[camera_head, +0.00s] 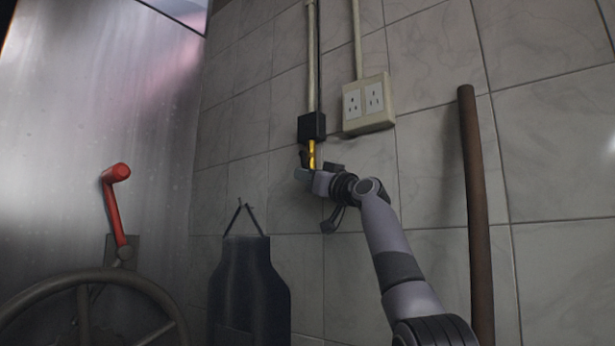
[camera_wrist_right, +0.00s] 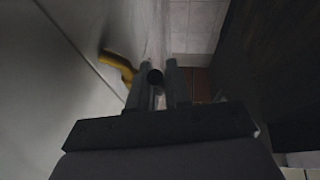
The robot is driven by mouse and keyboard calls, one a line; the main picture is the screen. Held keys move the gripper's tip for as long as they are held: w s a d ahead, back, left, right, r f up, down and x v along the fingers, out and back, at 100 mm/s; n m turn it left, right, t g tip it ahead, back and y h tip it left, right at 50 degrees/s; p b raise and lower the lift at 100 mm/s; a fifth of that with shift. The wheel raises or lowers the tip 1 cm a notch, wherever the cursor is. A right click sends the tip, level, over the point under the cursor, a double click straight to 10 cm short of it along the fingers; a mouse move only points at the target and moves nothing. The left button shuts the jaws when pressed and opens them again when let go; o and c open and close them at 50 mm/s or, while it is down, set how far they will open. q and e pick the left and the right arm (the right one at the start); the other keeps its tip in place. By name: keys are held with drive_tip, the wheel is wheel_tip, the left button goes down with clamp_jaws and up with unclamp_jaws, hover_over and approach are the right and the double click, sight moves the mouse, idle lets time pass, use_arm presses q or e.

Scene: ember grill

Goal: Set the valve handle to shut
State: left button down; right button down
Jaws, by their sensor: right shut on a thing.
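A yellow valve handle (camera_head: 311,153) shows just below a black box (camera_head: 312,127) on the tiled wall, with a small dark part beside it. My right gripper (camera_head: 303,174) is at the lower end of the yellow piece. In the right wrist view the yellow piece (camera_wrist_right: 118,65) is left of the fingers, and a dark round end (camera_wrist_right: 155,77) sits between the fingertips of my right gripper (camera_wrist_right: 157,84). The fingers are shut on this dark end, which seems to belong to the handle; the join is not clear. My left gripper is not in view.
A pale double socket (camera_head: 368,104) is right of the black box. A brown vertical pole (camera_head: 476,220) stands right of my arm. A dark apron (camera_head: 249,285) hangs lower left. A red crank (camera_head: 113,205) and a large wheel (camera_head: 45,290) are at left.

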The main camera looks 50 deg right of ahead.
drive_tip(key=shift+s+d+r+n+g+y+p, duration=0.15)
drive_tip(key=shift+s+r+g+p, duration=0.45)
drive_tip(key=shift+p, duration=0.9)
drive_tip(key=shift+s+a+r+n+g+y+p, duration=0.15)
drive_tip(key=shift+g+p, duration=0.8)
drive_tip(key=shift+p, duration=0.6)
drive_tip(key=shift+s+d+r+n+g+p, duration=0.1)
drive_tip(key=shift+s+r+g+p, duration=0.5)
drive_tip(key=shift+p, duration=0.9)
drive_tip(key=shift+f+g+p, duration=0.35)
drive_tip(key=shift+g+p, duration=0.2)
drive_tip(key=shift+p, duration=0.2)
drive_tip(key=c, duration=1.2)
unclamp_jaws()
